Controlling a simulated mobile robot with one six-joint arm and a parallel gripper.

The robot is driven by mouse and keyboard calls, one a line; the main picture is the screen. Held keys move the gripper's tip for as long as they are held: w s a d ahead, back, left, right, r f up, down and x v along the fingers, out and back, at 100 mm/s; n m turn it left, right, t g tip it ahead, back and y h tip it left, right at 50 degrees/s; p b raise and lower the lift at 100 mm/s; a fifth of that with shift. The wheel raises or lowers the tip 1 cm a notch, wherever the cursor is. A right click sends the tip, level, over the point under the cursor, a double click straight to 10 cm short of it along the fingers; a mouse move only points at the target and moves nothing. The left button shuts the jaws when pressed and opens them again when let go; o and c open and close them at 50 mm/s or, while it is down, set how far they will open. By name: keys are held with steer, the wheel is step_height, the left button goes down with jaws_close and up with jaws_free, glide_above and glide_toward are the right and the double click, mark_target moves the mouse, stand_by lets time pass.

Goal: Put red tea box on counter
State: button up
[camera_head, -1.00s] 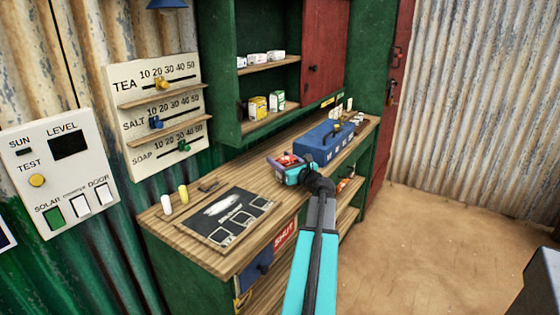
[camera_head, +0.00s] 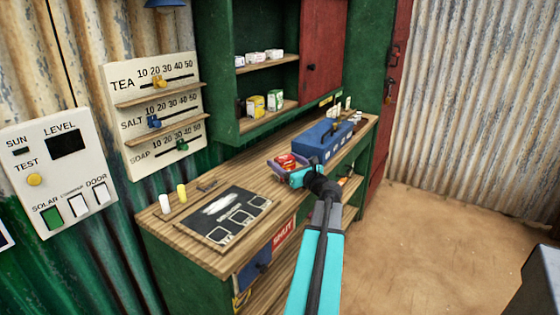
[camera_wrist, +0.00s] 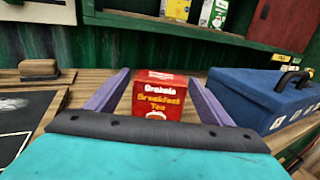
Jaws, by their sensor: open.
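The red tea box (camera_wrist: 159,95) stands upright on the wooden counter (camera_wrist: 200,82), with its label facing me. In the wrist view it sits between the two purple fingers of my gripper (camera_wrist: 155,92), which are spread apart with a gap visible on each side of the box. In the head view the red tea box (camera_head: 288,160) is on the counter (camera_head: 172,223), just beyond my open gripper (camera_head: 287,170), left of the blue box. The lower part of the box is hidden by my gripper's dark edge in the wrist view.
A blue cash box (camera_head: 318,142) stands right of the red box. A green shelf unit (camera_head: 216,65) with goods rises behind. Bare counter lies between slate and red box.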

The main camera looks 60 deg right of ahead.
mark_target(289, 164)
steer(key=v, duration=0.8)
steer(key=shift+s+a, duration=0.1)
steer(key=shift+s, duration=0.05)
stand_by(0.6)
